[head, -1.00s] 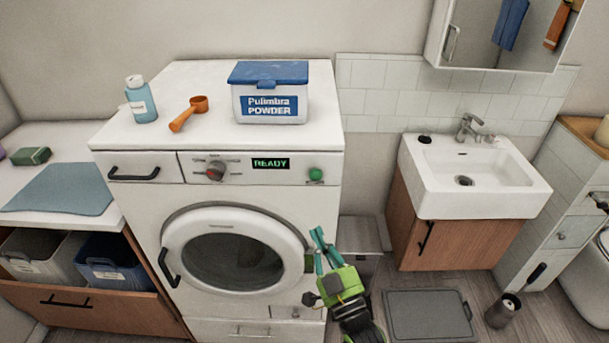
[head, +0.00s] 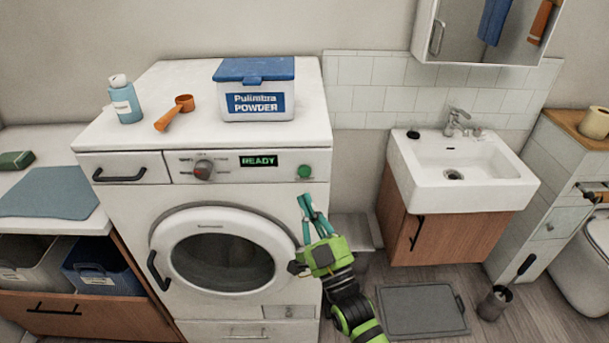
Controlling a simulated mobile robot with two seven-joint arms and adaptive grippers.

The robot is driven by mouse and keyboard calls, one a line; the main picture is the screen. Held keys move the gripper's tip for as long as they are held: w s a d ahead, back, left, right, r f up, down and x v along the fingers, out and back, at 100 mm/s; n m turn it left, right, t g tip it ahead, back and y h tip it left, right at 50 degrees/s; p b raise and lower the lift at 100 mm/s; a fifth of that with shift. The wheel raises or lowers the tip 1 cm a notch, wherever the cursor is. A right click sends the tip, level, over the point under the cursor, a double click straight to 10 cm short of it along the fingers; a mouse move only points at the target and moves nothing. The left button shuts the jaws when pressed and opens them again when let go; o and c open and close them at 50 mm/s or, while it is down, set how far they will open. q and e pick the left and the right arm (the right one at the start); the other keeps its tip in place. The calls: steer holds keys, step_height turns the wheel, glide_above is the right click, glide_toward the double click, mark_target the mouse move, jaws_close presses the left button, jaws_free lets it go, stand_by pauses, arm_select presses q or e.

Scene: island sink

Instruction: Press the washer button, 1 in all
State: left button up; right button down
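The washer (head: 135,210) is a white front-loader with its round door closed. Its green round button (head: 305,172) is at the right end of the control panel. The display (head: 259,161) beside it reads READY in green. My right gripper (head: 304,200) has teal fingers and a green body. Its fingertips meet and look shut, with nothing seen between them. They point up and show just below the button in the picture, apart from it. The gap in depth to the panel is hard to judge. My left gripper is not in view.
On the washer stand a blue bottle (head: 125,100), an orange scoop (head: 172,113) and a powder box (head: 257,92). A sink (head: 470,190) is at right. A grey floor mat (head: 420,311) lies below it. A counter with bins (head: 95,268) is at left.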

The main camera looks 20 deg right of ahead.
steer(key=b, duration=0.2)
glide_toward(297, 160)
steer(key=shift+x, duration=1.85)
steer(key=shift+a+r, duration=0.15)
steer(key=shift+w+b, duration=0.25)
steer(key=shift+b, duration=0.1)
